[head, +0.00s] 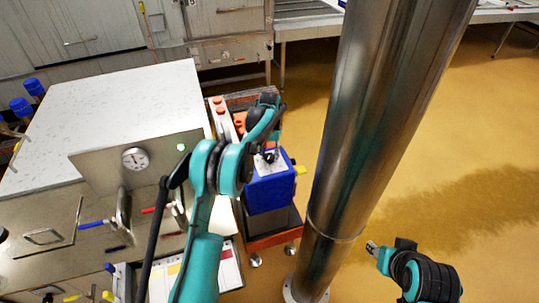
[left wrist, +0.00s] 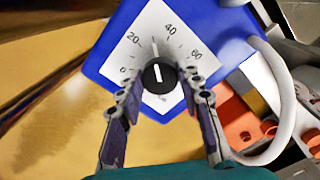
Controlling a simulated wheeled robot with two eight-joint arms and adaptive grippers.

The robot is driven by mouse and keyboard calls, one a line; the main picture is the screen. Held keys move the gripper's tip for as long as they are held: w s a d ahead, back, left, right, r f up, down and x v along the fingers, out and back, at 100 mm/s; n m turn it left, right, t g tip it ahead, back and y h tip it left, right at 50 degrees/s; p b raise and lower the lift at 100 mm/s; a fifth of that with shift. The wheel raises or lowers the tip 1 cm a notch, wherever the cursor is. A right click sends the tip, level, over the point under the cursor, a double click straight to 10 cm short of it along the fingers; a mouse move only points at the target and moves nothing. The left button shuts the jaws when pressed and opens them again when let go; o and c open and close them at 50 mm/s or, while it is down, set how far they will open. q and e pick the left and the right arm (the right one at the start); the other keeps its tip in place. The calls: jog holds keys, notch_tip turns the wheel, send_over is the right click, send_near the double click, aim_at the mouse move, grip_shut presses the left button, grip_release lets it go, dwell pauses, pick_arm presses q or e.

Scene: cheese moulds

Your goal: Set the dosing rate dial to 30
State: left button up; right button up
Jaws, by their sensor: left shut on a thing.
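The dosing rate dial is a black knob (left wrist: 158,75) with a white pointer line, on a white scale plate (left wrist: 180,45) marked 0, 20, 40 and 60. The pointer points up toward the part of the scale between 20 and 40, near its middle. The plate is on a blue box (left wrist: 112,50), which also shows in the head view (head: 268,192). My left gripper (left wrist: 162,88) is shut on the knob, a finger on each side; in the head view the gripper (head: 268,156) covers much of the dial. My right gripper (head: 373,249) is low at the right, away from the box.
A thick steel post (head: 370,120) stands just right of the blue box. A white hose (left wrist: 280,100) curves beside the box. The yellow floor (head: 465,120) at right is open.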

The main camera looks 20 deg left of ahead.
aim_at(269, 156)
pick_arm(q)
jog(key=o, duration=1.1)
jog(key=shift+o, duration=0.2)
notch_tip(269, 156, up, 12)
jog(key=shift+s, duration=0.1)
